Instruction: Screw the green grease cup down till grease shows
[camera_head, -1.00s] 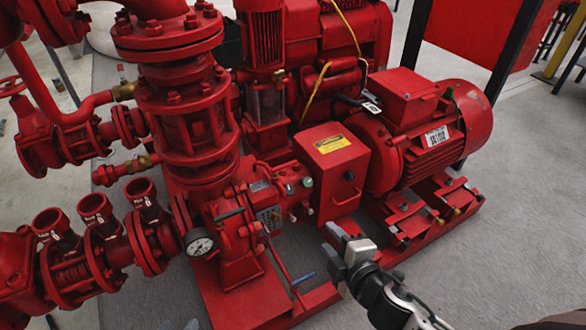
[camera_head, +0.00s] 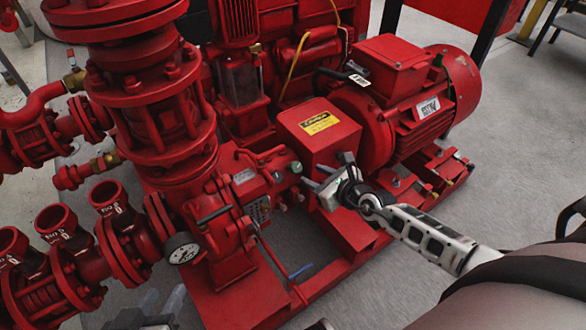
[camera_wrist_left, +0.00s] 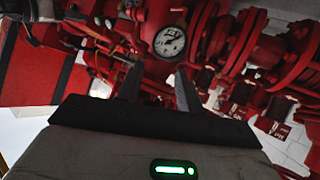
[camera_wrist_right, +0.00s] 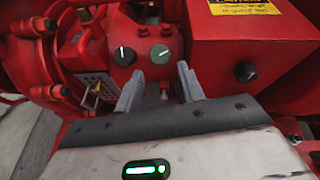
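The green grease cup (camera_wrist_right: 160,54) is a small round green knob with a white line on the red pump's bearing housing. It also shows in the head view (camera_head: 296,167). A darker round knob (camera_wrist_right: 124,56) with a white line sits to its left. My right gripper (camera_head: 315,177) is close to the green cup on its right side in the head view. In the right wrist view its two fingers are apart with nothing between them, and the cup shows beyond the gap. My left gripper (camera_wrist_left: 158,82) is open and empty, low at the left in the head view.
A red box (camera_head: 318,128) with a yellow label stands beside my right gripper; its black knob (camera_wrist_right: 246,72) sticks out. A pressure gauge (camera_head: 182,248) and flanged pipes (camera_head: 110,200) are at the left. The floor (camera_head: 505,150) at the right is clear.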

